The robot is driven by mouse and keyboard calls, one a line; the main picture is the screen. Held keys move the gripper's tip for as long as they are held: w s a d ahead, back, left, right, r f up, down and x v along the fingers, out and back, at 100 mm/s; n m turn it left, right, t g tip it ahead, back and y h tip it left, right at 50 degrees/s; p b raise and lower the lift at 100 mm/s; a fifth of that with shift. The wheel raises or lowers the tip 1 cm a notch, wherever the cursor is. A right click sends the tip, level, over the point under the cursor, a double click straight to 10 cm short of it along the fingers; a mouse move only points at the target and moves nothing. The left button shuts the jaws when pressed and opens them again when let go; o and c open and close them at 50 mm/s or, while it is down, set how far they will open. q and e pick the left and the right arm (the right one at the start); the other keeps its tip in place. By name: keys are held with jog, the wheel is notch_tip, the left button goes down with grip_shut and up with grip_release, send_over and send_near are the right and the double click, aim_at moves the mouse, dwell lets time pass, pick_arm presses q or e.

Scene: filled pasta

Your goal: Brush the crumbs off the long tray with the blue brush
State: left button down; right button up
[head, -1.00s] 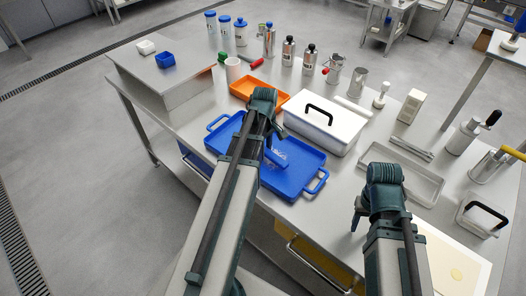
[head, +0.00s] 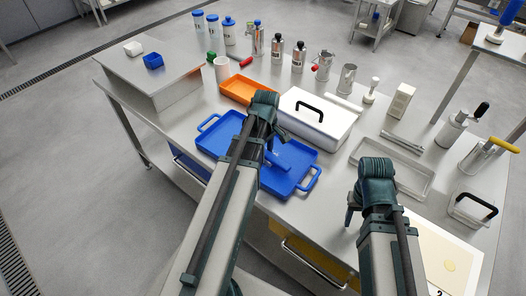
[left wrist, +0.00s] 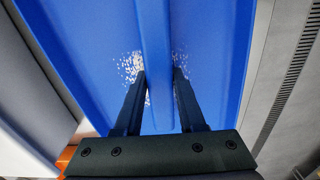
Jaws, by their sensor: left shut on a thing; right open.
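The blue tray (head: 215,140) with raised rims and end handles lies on the steel table. In the left wrist view its floor (left wrist: 95,40) carries pale crumbs (left wrist: 131,67) on both sides of the blue brush (left wrist: 157,60). My left gripper (left wrist: 160,105) is shut on the brush's handle, over the tray. In the head view part of the brush (head: 279,160) shows beside my left gripper (head: 275,135). The bristles cannot be made out. My right gripper (head: 350,213) is open and empty, in front of the long grey tray (head: 425,188).
A white box with a black handle (head: 312,122) and an orange tray (head: 238,91) stand just behind the blue tray. Bottles and jugs line the back. A pale board (head: 440,250) lies at the front right.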

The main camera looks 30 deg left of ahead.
pick_arm(q)
jog(key=shift+s+d+f, duration=0.1)
jog(key=shift+s+d, duration=0.1)
jog(key=shift+d, duration=0.7)
jog(key=shift+a, duration=0.1)
jog(key=shift+w+a, duration=0.15)
jog(key=shift+a, duration=0.55)
jog(key=shift+w+a, duration=0.1)
jog(key=shift+a, duration=0.55)
jog(key=shift+a, duration=0.1)
jog(key=shift+w+a, duration=0.25)
jog(key=shift+a, duration=1.05)
